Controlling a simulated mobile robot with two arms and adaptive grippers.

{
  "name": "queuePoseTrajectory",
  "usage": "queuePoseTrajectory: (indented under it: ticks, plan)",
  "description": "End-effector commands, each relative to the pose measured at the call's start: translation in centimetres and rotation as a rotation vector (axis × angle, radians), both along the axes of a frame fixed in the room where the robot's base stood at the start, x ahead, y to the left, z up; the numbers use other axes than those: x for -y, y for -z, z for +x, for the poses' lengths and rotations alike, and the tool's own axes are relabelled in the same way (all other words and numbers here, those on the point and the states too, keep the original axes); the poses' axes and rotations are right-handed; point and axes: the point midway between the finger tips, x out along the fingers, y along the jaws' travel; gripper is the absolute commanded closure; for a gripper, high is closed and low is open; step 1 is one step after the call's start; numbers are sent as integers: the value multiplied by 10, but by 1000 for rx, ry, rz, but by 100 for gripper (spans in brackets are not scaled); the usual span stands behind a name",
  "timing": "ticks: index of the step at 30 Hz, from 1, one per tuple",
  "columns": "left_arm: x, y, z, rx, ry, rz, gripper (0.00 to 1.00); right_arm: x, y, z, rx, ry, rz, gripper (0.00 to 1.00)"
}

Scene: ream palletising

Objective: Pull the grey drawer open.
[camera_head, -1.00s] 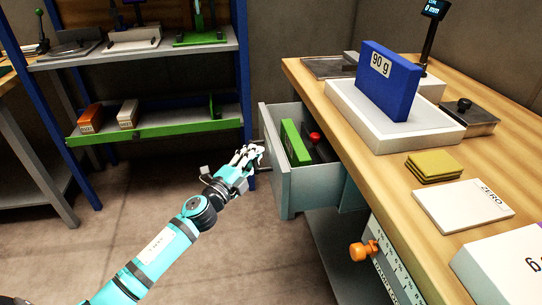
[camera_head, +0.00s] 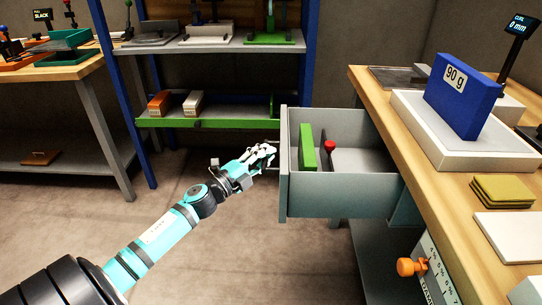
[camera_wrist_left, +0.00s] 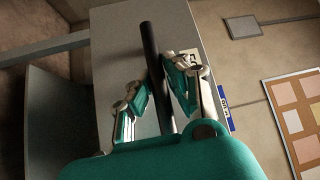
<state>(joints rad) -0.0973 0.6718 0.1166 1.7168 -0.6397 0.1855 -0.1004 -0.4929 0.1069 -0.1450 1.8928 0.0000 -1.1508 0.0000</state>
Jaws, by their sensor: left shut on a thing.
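The grey drawer (camera_head: 340,195) stands pulled out from under the wooden bench in the head view. Inside it are a green block (camera_head: 307,148) and a dark tool with a red knob (camera_head: 329,146). My left gripper (camera_head: 268,154) is at the outer side of the drawer front. In the left wrist view its fingers (camera_wrist_left: 157,95) are closed around the dark bar handle (camera_wrist_left: 149,42) on the drawer's grey front (camera_wrist_left: 115,45). My right gripper is in neither view.
The wooden bench (camera_head: 421,147) at the right bears a white tray (camera_head: 432,135) with a blue 90 g block (camera_head: 461,100) and a yellow pad stack (camera_head: 503,191). A blue-framed shelf (camera_head: 225,122) stands behind. The floor left of the drawer is clear.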

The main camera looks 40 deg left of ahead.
Motion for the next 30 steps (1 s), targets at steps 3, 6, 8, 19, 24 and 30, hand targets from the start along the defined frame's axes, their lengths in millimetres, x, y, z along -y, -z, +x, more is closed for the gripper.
queuePoseTrajectory:
  ticks: [3, 6, 8, 19, 24, 30]
  plan:
    - [1, 6, -2, -11, 3, -4, 100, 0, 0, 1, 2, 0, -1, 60]
    - [1, 6, -1, -11, 3, -5, 100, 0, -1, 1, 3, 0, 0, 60]
    - [1, 7, -1, -12, 3, -4, 100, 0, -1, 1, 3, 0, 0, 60]
    - [1, 4, -1, -6, 2, -2, 62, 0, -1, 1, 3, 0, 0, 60]
    - [0, 2, -1, -4, 2, -1, 62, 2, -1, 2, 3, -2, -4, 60]
    - [-3, 5, -17, -5, 1, -2, 62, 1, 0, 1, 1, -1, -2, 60]
